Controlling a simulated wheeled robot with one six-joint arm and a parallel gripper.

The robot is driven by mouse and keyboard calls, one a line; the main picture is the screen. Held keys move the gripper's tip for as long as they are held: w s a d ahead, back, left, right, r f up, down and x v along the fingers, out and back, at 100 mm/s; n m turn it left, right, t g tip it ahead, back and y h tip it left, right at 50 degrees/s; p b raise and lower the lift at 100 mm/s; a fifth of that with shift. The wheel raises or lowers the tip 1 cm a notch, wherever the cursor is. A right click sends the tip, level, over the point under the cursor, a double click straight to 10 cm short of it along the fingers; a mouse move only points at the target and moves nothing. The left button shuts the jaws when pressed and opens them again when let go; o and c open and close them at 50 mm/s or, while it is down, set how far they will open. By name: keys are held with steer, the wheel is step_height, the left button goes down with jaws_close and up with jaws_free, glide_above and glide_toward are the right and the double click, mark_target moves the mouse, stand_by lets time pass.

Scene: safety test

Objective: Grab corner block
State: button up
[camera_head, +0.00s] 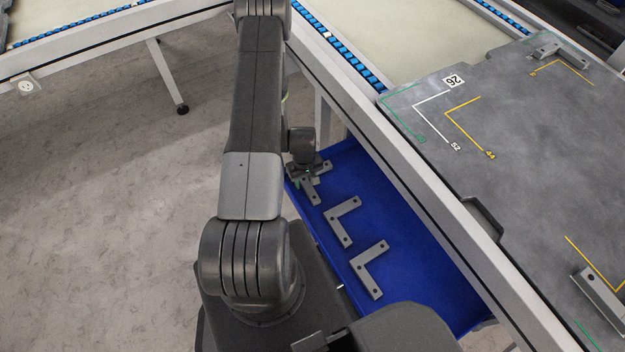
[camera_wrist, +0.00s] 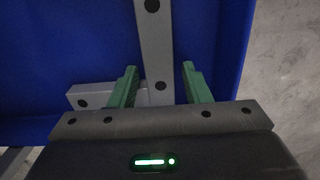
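Grey L-shaped corner blocks lie in a blue tray. One corner block (camera_head: 312,194) is under my gripper (camera_head: 307,170) and partly hidden by it in the head view. In the wrist view the green fingers of my gripper (camera_wrist: 160,70) stand on either side of one arm of this corner block (camera_wrist: 155,45). A gap shows between the right finger and the block; the left finger overlaps the block's other arm. The fingers are open. A second corner block (camera_head: 338,229) and a third corner block (camera_head: 364,278) lie apart in a row towards my base.
The blue tray (camera_head: 410,230) sits below the edge of a conveyor frame (camera_head: 400,180). Above it, a grey plate (camera_head: 530,140) with yellow, white and green corner marks carries a bracket (camera_head: 560,52) and another bracket (camera_head: 600,297). Open floor (camera_head: 110,180) is on the left.

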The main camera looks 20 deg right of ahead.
jaws_close()
steer(key=shift+r, duration=0.1)
